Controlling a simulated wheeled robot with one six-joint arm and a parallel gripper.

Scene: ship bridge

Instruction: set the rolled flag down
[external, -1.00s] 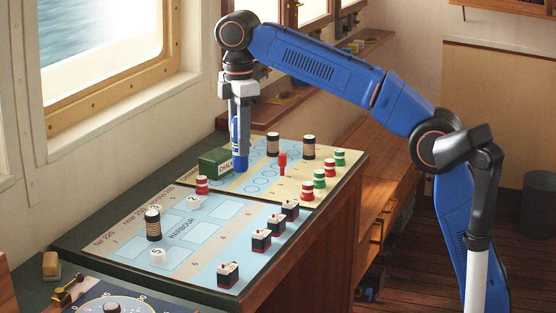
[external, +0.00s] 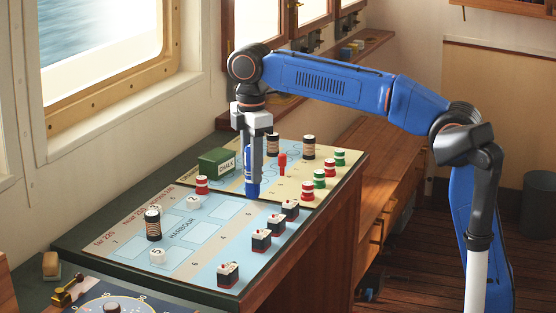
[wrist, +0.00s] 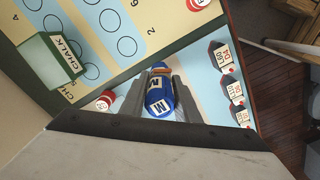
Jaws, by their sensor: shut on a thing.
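The rolled flag (external: 252,187) is a blue roll with white marks, held upright in my gripper (external: 253,170). Its lower end is at or just above the painted board (external: 185,255), near the border between the light blue part and the cream part. I cannot tell whether it touches. In the wrist view the flag (wrist: 159,103) is clasped between the two grey fingers of my gripper (wrist: 159,85), its white letter patches showing.
A green chalk box (external: 216,163) and a red-and-white stack (external: 202,185) stand left of the flag. A red pawn (external: 282,164) stands behind it, ship blocks (external: 289,210) to the right.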

